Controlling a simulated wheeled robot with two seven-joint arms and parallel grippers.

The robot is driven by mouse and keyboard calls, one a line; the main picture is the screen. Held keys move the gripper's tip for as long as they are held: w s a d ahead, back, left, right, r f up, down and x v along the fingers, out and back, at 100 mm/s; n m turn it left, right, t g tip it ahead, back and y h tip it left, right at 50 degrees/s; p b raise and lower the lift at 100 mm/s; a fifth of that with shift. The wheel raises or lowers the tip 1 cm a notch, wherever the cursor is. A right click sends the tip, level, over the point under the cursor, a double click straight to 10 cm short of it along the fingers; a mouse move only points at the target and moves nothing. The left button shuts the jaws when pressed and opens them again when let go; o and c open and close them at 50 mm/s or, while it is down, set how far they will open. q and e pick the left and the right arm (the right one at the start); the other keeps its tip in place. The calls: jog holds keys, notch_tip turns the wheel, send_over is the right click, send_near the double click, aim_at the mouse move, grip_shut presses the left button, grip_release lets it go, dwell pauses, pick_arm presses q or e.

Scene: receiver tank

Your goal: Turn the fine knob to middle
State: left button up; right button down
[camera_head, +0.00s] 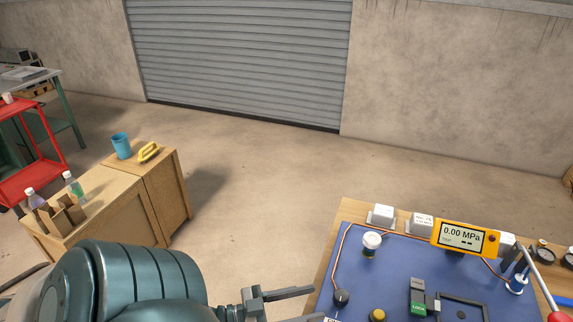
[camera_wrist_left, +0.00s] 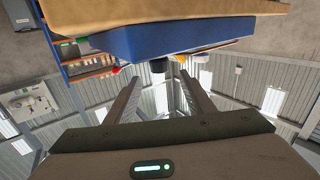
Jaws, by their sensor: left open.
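A blue panel (camera_head: 395,268) lies on a wooden bench at the lower right of the head view. On it are a dark knob (camera_head: 341,297) at the left, a white-topped knob (camera_head: 371,241) behind it and a yellow knob (camera_head: 377,315) in front. I cannot tell which is the fine knob. My left gripper (camera_head: 308,305) is open and empty, left of the dark knob and apart from it. In the left wrist view, a dark knob (camera_wrist_left: 158,66) shows beyond the gap between the open fingers (camera_wrist_left: 160,80). My right gripper is out of view.
A yellow gauge (camera_head: 465,237) reading 0.00 MPa stands at the panel's back edge. A grey-green box (camera_head: 417,297) and a dark frame lie on the panel. A red-ended rod (camera_head: 540,280) is at the right. A wooden cabinet (camera_head: 110,212) stands at the left.

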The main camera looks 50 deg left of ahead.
pick_arm(q)
jog(key=shift+b+v, duration=0.45)
jog(key=shift+v, duration=1.9)
